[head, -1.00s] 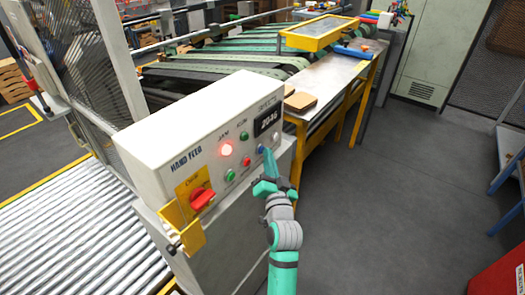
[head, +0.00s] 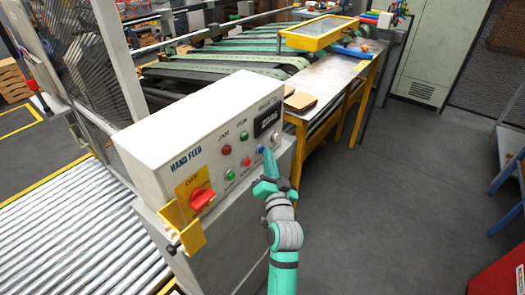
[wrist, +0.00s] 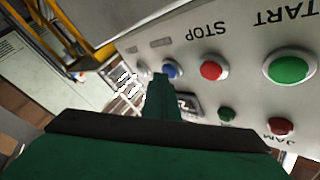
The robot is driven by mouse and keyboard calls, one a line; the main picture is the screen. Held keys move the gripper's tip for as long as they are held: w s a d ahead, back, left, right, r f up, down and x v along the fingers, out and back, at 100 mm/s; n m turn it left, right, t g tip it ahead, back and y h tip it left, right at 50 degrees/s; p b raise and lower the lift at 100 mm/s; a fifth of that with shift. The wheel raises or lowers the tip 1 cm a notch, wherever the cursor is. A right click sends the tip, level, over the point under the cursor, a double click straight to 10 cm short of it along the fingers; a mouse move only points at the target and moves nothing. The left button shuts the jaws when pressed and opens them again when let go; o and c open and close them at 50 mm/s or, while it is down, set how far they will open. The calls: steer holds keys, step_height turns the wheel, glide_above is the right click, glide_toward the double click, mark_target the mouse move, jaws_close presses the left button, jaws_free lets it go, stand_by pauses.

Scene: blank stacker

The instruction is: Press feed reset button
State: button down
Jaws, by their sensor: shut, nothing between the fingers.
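The blue button (head: 261,151) sits at the right end of the lower row on the HAND FEED panel (head: 180,160). In the wrist view the blue button (wrist: 171,70) shows just past my fingertips, with a label beside it too small to read. My gripper (head: 269,155) is shut and empty, its fingertips at the blue button; I cannot tell whether they touch it. In the wrist view my gripper (wrist: 160,80) overlaps the button's near edge. The JAM lamp (head: 227,149) is dark red and unlit. The counter display (head: 266,121) is unreadable.
The red STOP button (wrist: 213,71) and green START button (wrist: 289,66) sit beside the blue one. A red rotary switch (head: 202,198) on a yellow plate is at the panel's left. A yellow-framed table (head: 335,72) stands behind.

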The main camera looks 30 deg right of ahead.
steer(key=shift+s+d, duration=0.25)
steer(key=shift+s, duration=0.35)
steer(key=shift+s+d, duration=0.3)
steer(key=shift+s, duration=0.45)
steer(key=shift+s+d, duration=0.35)
steer(key=shift+s, duration=0.45)
steer(key=shift+s+d, duration=0.3)
steer(key=shift+s, duration=0.45)
steer(key=s+a+f+n+g+y, duration=0.1)
steer(key=s+a+f+n, duration=0.1)
steer(key=s+a+f, duration=0.6)
steer(key=s+a+f+n+g+y, duration=0.1)
steer(key=s+a+f+n, duration=0.15)
steer(key=a+f, duration=0.85)
steer(key=s+a+n+y, duration=0.2)
steer(key=s+a+n, duration=0.1)
steer(key=s+a, duration=0.6)
steer(key=s+a+n+y, duration=0.3)
steer(key=s+a, duration=0.5)
steer(key=s, duration=0.7)
steer(key=shift+s+a+n+g+y, duration=0.3)
steer(key=shift+a+n, duration=0.05)
steer(key=shift+n, duration=0.4)
